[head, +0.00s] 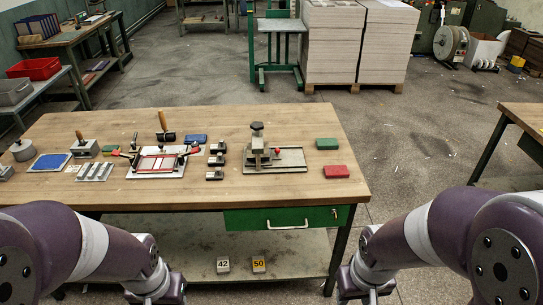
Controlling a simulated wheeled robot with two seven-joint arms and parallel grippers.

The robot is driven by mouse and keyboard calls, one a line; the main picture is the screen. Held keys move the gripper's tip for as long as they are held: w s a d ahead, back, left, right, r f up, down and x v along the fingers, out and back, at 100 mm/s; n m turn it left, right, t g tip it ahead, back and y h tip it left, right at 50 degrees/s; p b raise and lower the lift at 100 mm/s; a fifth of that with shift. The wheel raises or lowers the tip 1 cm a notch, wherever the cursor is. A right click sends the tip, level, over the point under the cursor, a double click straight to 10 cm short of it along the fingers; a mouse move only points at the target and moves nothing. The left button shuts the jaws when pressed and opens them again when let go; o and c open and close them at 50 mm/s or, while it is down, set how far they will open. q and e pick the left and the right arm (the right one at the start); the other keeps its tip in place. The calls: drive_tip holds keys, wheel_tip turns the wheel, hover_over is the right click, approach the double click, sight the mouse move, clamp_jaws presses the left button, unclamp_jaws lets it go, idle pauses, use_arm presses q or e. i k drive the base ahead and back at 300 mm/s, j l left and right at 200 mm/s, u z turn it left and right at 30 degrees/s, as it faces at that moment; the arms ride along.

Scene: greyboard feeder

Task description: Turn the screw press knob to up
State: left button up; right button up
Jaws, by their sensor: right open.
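What looks like the screw press (258,151) stands on a grey base plate (292,168) on the right part of the wooden workbench. A dark knob (257,126) tops its upright post, and a small red ball (277,152) sits at its right side. The knob's setting is too small to read. My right gripper (366,296) is low at the bottom edge, right of the bench and well apart from the press; it is open. My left gripper (155,298) is at the bottom edge in front of the bench, partly cut off; its jaws cannot be made out.
A red-framed fixture (157,163), small black blocks (216,160), a green box (327,143) and a red box (336,171) lie on the workbench (330,192). A green drawer (287,218) hangs under its front. Bare wood lies in front of the press.

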sight(256, 127)
drive_tip(key=i+l, duration=0.25)
drive_tip(key=i, duration=0.15)
drive_tip(key=i+l, duration=0.25)
drive_tip(key=i, duration=0.15)
drive_tip(key=i+l+z, duration=0.1)
drive_tip(key=i+l, duration=0.15)
drive_tip(key=i, duration=0.15)
drive_tip(key=i+l, duration=0.2)
drive_tip(key=i, duration=0.2)
